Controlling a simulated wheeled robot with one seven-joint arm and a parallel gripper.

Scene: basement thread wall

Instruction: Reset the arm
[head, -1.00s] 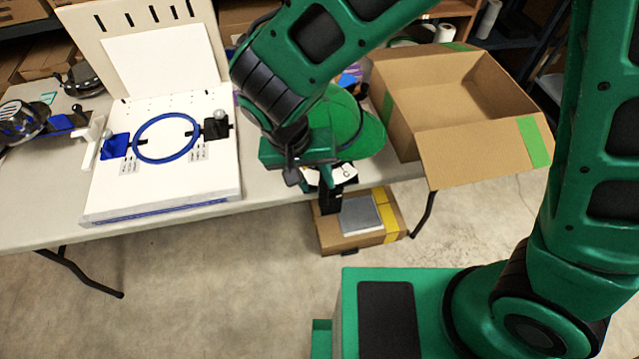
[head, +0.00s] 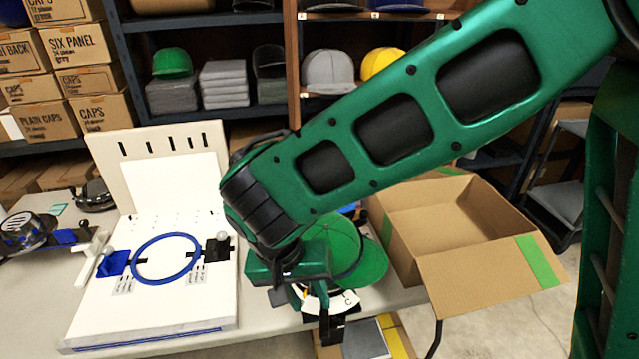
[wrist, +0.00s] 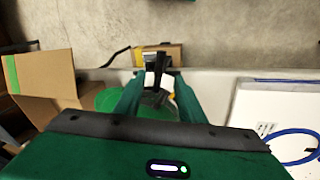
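My arm reaches in from the upper right of the head view, with its wrist over the table. My gripper (wrist: 158,92) shows its two green fingers apart in the wrist view. Between and beyond the fingertips are black and white parts of a cap stand (head: 331,328); I cannot tell whether the fingers touch it. A green cap (head: 370,262) sits on this stand, partly hidden by my wrist in the head view. The cap also shows below and left of the fingers in the wrist view (wrist: 108,99). No held object is visible.
An open cardboard box (head: 490,265) stands right of the cap. A white board with a blue hoop (head: 137,270) lies left of it on the table (head: 268,322). A small carton (head: 399,343) is on the floor below. Shelves with caps (head: 328,70) stand behind.

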